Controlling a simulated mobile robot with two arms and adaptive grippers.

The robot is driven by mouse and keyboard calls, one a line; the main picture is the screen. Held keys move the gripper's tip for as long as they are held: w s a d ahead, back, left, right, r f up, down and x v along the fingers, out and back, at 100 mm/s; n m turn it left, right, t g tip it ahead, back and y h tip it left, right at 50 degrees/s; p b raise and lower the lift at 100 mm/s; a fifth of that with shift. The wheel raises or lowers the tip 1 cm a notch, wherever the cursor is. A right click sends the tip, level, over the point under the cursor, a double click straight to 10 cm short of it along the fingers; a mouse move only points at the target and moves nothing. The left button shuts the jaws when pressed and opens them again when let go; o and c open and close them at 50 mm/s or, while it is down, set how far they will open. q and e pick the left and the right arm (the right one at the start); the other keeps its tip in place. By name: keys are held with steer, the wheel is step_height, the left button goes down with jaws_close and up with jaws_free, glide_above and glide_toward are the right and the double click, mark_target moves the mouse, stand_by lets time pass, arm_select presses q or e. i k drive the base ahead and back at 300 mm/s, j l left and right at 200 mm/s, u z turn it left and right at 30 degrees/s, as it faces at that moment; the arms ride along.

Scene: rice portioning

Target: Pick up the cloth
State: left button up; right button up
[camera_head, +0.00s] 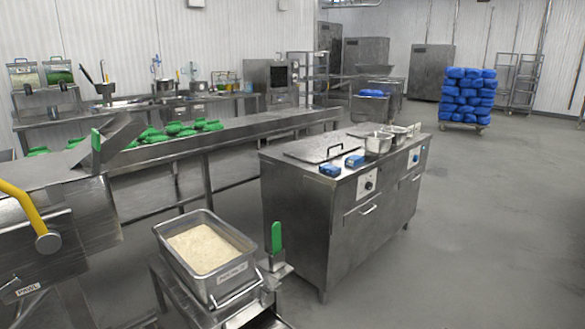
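Two small blue items sit on the steel cabinet's top near its front left edge. One blue item (330,169) is nearer and the other blue item (354,160) is just behind it to the right. They could be folded cloths, but they are too small to tell. No other thing shows clearly as a cloth. Neither of my grippers is in view, and nothing is touching the blue items.
The steel cabinet (297,215) carries a flat lid (326,147) and metal pans (378,143). A rice tub (210,290) stands at front, with a green handle (277,237) beside it. A conveyor (240,130) runs behind. Floor at right (490,230) is clear.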

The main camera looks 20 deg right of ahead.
mark_target(327, 167)
steer(key=i+l+u, duration=0.3)
steer(key=l, duration=0.3)
steer(key=i+l+u, duration=0.2)
steer(key=l, duration=0.15)
steer(key=i+l+u, duration=0.15)
steer(key=l, duration=0.2)
steer(key=i+l+u, duration=0.15)
steer(key=l, duration=0.25)
